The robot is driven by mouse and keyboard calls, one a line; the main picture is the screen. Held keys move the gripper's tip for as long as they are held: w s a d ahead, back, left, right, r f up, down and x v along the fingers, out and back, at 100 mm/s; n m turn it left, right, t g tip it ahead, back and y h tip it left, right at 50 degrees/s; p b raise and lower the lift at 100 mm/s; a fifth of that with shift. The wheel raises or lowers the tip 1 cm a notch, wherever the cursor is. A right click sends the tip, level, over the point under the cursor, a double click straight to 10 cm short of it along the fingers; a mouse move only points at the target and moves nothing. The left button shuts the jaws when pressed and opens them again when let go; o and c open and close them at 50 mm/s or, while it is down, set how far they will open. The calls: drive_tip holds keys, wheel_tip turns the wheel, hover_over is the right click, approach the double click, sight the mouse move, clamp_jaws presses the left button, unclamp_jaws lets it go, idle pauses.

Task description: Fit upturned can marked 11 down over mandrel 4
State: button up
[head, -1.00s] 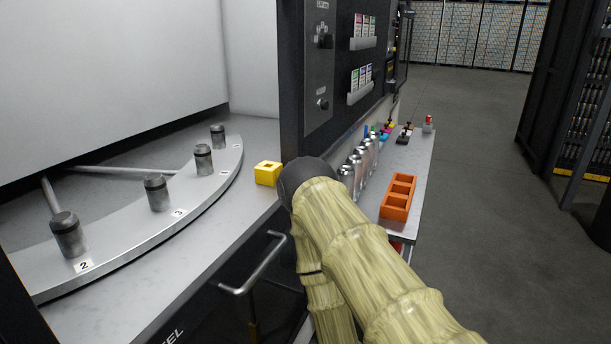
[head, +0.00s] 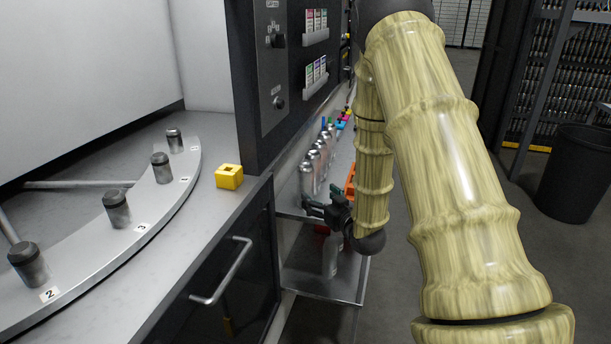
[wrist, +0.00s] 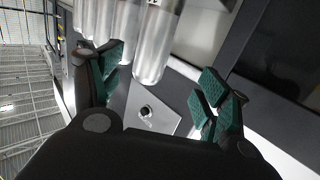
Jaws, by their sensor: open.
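Several silver cans (head: 314,160) stand in a row on the side shelf; I cannot read which one is marked 11. My gripper (head: 312,206) is low in front of the near end of the row, fingers pointing toward the shelf. In the wrist view the gripper (wrist: 160,82) is open and empty, with teal pads wide apart. The nearest can (wrist: 157,40) lies ahead between the fingers, not visibly touching them. Mandrel 4 (head: 161,169) stands bare and upright on the curved plate at left, third from the front.
Bare mandrels (head: 116,211) stand before and behind it on the curved plate. A yellow block (head: 229,177) sits on the counter. An orange tray (head: 350,180) is partly hidden behind my arm. A door handle (head: 222,272) juts below the counter. A silvery bottle-like object (head: 331,256) stands on the lower shelf.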

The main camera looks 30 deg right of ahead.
sight(310, 174)
drive_tip(key=shift+t, duration=0.4)
drive_tip(key=w+r, duration=0.1)
drive_tip(key=w+d+r+p, duration=0.1)
drive_tip(key=w, duration=0.1)
drive_tip(key=w+r, duration=0.1)
drive_tip(key=w, duration=0.1)
drive_tip(key=shift+d+r, duration=0.15)
drive_tip(key=shift+d, duration=0.25)
drive_tip(key=shift+w+r+p, duration=0.1)
drive_tip(key=shift+w+p, duration=0.65)
drive_tip(key=shift+w, duration=0.2)
drive_tip(key=shift+w+d+p, duration=0.2)
drive_tip(key=shift+w+p, duration=0.6)
drive_tip(key=shift+w, duration=1.35)
drive_tip(key=c, duration=0.8)
